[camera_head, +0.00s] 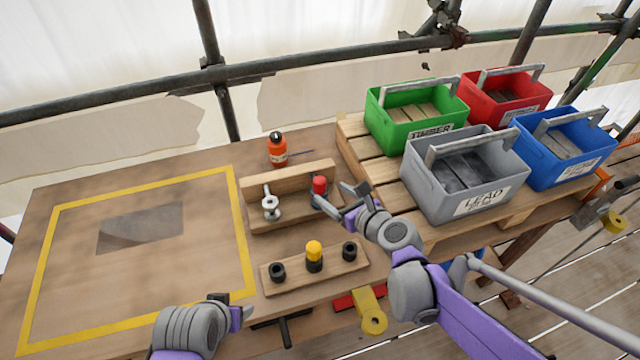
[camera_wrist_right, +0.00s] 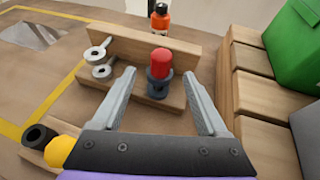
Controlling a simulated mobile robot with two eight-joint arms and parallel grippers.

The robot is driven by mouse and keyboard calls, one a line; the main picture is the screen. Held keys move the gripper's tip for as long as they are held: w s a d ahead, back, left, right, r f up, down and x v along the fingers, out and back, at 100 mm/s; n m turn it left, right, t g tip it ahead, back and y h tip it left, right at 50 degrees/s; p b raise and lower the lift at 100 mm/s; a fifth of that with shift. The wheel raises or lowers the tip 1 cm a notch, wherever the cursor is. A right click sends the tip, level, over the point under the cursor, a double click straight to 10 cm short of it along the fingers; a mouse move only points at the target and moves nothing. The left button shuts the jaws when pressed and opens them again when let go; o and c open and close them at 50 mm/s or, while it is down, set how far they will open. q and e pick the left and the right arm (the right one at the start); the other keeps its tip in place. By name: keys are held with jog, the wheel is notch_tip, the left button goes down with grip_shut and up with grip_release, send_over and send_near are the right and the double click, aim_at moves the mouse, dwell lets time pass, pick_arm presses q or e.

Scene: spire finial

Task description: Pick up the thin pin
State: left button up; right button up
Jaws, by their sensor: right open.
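A wooden rack (camera_head: 290,218) with a raised back board stands at mid table. It holds silver ring-topped pins (camera_head: 270,204) at its left, which also show in the right wrist view (camera_wrist_right: 101,60). At its right is a red-capped piece (camera_head: 320,186) with a dark collar (camera_wrist_right: 159,82). I cannot tell which piece is the thin pin. My right gripper (camera_head: 335,197) is open, its fingers on either side of the red-capped piece in the wrist view (camera_wrist_right: 160,88); contact is not clear. My left gripper (camera_head: 232,312) is low near the table's front, its jaw state unclear.
A front block (camera_head: 266,288) holds a yellow-capped piece (camera_head: 314,256) between two dark sockets. An orange bottle (camera_head: 277,150) stands behind the rack. Green (camera_head: 390,128), red, grey (camera_head: 430,192) and blue crates stand right. The yellow-taped area (camera_head: 60,270) at left is largely clear.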

aim_at(323, 185)
jog(key=x, duration=0.7)
jog(key=shift+w+r, duration=0.25)
jog(key=shift+r, duration=0.05)
grip_shut()
